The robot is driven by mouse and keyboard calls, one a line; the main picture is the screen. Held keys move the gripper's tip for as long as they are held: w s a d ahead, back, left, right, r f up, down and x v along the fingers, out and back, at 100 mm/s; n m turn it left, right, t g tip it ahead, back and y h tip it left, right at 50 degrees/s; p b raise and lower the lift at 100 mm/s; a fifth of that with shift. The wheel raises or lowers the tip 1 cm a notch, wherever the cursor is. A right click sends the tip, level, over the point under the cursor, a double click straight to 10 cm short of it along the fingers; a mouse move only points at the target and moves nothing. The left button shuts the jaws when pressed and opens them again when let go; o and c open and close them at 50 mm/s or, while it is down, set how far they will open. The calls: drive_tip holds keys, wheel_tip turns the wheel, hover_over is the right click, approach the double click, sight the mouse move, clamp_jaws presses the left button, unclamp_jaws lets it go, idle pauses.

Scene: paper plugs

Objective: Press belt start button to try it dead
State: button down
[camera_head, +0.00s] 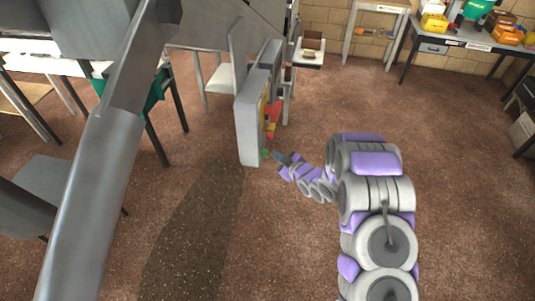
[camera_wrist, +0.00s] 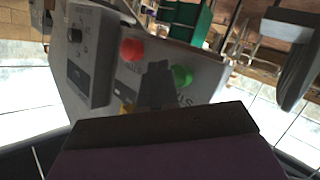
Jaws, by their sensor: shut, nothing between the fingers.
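A grey control box (camera_head: 250,118) stands upright near the middle of the head view, seen nearly edge-on. A green button (camera_head: 265,153) shows low on its face, with my gripper (camera_head: 279,157) right beside it. In the wrist view the panel (camera_wrist: 205,75) is tilted, with the green button (camera_wrist: 181,76) labelled START and a red button (camera_wrist: 132,49) labelled STOP. My gripper (camera_wrist: 157,68) shows there as a dark shut tip between the two buttons, nearer the green one. I cannot tell whether it touches the panel. Nothing is held.
A dark switch box (camera_wrist: 90,55) with a knob sits left of the red button. Red and yellow parts (camera_head: 272,115) stick out from the control box. A large grey metal beam (camera_head: 100,170) crosses the left side. The brown floor (camera_head: 455,180) at right is clear.

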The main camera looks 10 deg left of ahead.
drive_tip(key=shift+a+r, duration=0.1)
drive_tip(key=shift+a, duration=0.65)
idle(0.9)
drive_tip(key=shift+d, duration=0.95)
drive_tip(key=shift+s+d+p, duration=0.15)
drive_tip(key=shift+d+p, duration=0.25)
drive_tip(key=shift+d, duration=2.15)
